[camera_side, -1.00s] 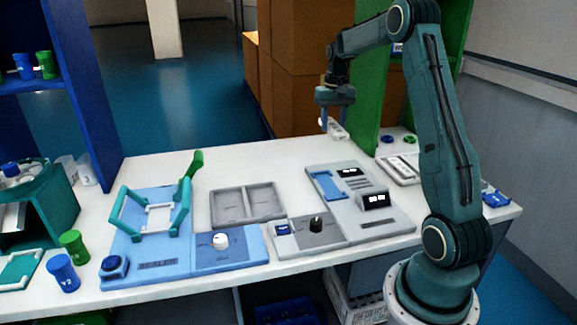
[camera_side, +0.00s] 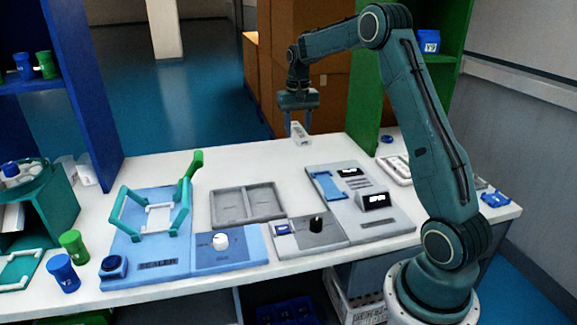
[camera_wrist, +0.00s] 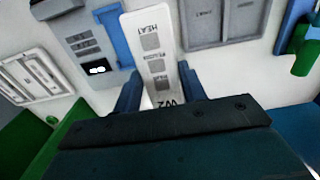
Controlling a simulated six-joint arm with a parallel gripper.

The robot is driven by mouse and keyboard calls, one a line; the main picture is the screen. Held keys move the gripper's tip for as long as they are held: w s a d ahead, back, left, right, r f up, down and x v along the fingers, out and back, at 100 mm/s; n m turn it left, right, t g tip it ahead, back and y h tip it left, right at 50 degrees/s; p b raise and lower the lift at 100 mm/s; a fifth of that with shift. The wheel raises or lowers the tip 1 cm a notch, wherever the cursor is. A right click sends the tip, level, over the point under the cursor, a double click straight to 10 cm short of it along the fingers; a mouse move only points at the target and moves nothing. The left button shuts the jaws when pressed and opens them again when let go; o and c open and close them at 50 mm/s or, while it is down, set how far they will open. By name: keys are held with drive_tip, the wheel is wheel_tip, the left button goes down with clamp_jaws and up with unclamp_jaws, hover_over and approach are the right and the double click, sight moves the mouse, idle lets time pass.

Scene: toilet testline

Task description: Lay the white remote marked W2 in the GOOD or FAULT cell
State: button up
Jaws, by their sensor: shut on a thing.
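My gripper (camera_side: 298,117) is shut on the white remote (camera_side: 299,132) and holds it in the air above the back of the table. In the wrist view the remote (camera_wrist: 155,55) lies between the two blue fingers (camera_wrist: 161,92), with the marking W2 at its near end and grey buttons and printed words along its face. The grey two-cell tray (camera_side: 247,222) lies flat on the table, below and left of the remote. Both cells look empty. In the wrist view, lettering shows in the tray's cells (camera_wrist: 222,18), too small to read surely.
A grey test panel (camera_side: 360,208) with a blue slot and displays stands right of the tray. A blue sealer station (camera_side: 150,258) with a green-handled frame is at left. Knob units (camera_side: 310,236) sit in front of the tray. A green shelf (camera_side: 372,100) rises behind right.

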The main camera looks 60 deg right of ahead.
drive_tip(key=w+a, duration=0.7)
drive_tip(key=a, duration=0.3)
hover_over(263, 202)
wheel_tip(263, 202, down, 16)
drive_tip(key=shift+f, duration=0.2)
drive_tip(key=shift+f, duration=0.1)
drive_tip(key=shift+f, duration=2.05)
drive_tip(key=o, duration=1)
drive_tip(key=shift+f, duration=0.1)
